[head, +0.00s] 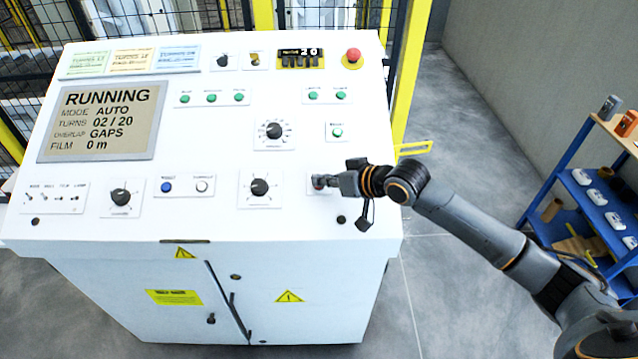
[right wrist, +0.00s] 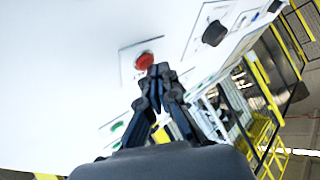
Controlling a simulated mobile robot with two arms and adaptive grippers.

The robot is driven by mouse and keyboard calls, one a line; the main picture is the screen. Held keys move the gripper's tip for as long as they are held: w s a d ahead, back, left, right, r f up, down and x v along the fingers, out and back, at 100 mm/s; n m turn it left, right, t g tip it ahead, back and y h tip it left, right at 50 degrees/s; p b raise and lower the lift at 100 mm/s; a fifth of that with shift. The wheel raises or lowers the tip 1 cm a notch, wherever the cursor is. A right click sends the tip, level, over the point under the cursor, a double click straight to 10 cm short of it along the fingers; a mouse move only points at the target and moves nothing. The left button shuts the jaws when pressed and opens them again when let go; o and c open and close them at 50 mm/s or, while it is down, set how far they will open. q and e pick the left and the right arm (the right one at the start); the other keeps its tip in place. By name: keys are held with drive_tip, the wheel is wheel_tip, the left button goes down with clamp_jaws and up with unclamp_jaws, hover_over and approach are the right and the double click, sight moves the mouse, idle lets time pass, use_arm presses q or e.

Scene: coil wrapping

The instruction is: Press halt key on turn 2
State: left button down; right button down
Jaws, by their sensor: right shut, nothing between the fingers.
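The white control panel (head: 215,225) fills the middle of the head view. Its display (head: 102,121) reads RUNNING, mode AUTO, turns 02 / 20, overlap GAPS, film 0 m. My right gripper (head: 328,181) is shut and empty at the panel's lower right, over a small plate with a red button (head: 317,184) that it partly hides. In the right wrist view the red button (right wrist: 144,61) shows just beyond the shut fingertips (right wrist: 157,71); I cannot tell whether they touch it. My left gripper is not in view.
A red mushroom button (head: 353,55) on a yellow plate is at the panel's upper right. Black knobs (head: 260,187), a blue button (head: 166,187) and green buttons (head: 211,98) are spread over the panel. A blue shelf (head: 590,195) stands at the right; floor between is clear.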

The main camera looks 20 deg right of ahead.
drive_tip(key=shift+w+f, duration=0.15)
drive_tip(key=shift+f, duration=0.25)
idle(0.4)
idle(0.4)
drive_tip(key=shift+s+r+p, duration=0.3)
drive_tip(key=shift+r+p, duration=0.5)
drive_tip(key=shift+p, duration=0.1)
drive_tip(key=shift+s+a+r+p, duration=0.1)
drive_tip(key=shift+r+p, duration=0.35)
drive_tip(key=shift+p, duration=0.15)
drive_tip(key=r+p, duration=0.1)
drive_tip(key=s+r+p, duration=0.1)
drive_tip(key=p, duration=0.1)
drive_tip(key=r+p, duration=0.1)
drive_tip(key=shift+s+a+r+p, duration=0.25)
drive_tip(key=shift+s+r+p, duration=0.05)
drive_tip(key=shift+s, duration=0.1)
